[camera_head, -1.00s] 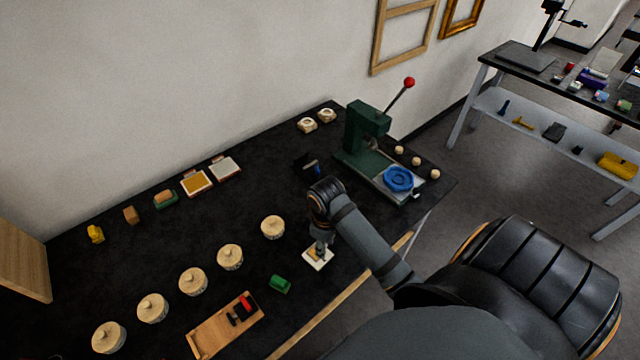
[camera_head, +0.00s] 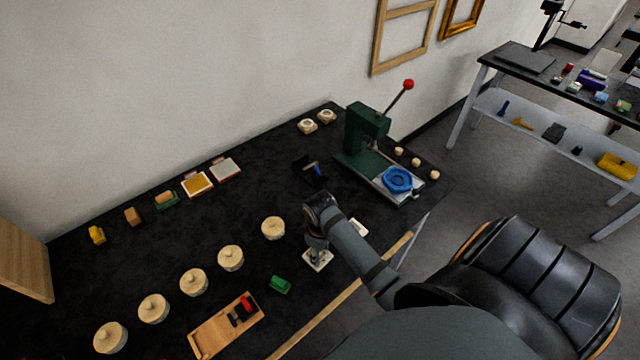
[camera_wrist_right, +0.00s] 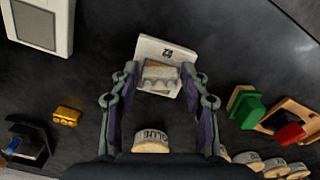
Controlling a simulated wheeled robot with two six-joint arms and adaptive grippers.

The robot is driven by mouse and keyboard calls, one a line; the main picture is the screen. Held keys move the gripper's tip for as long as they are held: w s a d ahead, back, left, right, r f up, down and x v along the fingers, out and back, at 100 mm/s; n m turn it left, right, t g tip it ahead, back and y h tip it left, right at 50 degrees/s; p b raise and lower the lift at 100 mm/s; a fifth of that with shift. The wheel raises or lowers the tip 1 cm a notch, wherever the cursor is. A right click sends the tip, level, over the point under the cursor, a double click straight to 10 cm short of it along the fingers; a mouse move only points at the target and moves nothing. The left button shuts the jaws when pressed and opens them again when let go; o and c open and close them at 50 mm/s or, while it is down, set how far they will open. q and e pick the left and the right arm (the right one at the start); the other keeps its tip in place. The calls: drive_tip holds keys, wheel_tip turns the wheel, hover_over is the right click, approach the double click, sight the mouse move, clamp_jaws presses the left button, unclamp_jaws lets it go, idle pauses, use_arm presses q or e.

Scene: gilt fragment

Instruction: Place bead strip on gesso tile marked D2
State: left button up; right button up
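A cream gesso tile (camera_wrist_right: 150,48) lies flat on the dark table, with a short mark upside down in the right wrist view that I cannot read for certain. The pale bead strip (camera_wrist_right: 160,77), with a scalloped edge, is between my right fingers and over the tile; it seems to rest on it. My right gripper (camera_wrist_right: 160,82) points down with a finger on each side of the strip and small gaps beside it, so it looks open. In the head view my right gripper (camera_head: 318,246) stands over the tile (camera_head: 318,263); the strip is hard to make out there. My left gripper is not in view.
A green block (camera_head: 280,285) and a wooden tray with a red-handled tool (camera_head: 208,338) lie near the tile. Several lidded pots (camera_head: 230,258) form a row left. A green press (camera_head: 367,140) stands behind. A brass block (camera_wrist_right: 67,115) and a white-framed device (camera_wrist_right: 68,22) are nearby.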

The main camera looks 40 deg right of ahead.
drive_tip(key=shift+o, duration=0.7)
wheel_tip(320, 180, up, 8)
drive_tip(key=shift+w+r+b, duration=0.1)
drive_tip(key=shift+b, duration=0.4)
wheel_tip(320, 180, up, 4)
drive_tip(key=p, duration=0.3)
drive_tip(key=shift+r, duration=0.1)
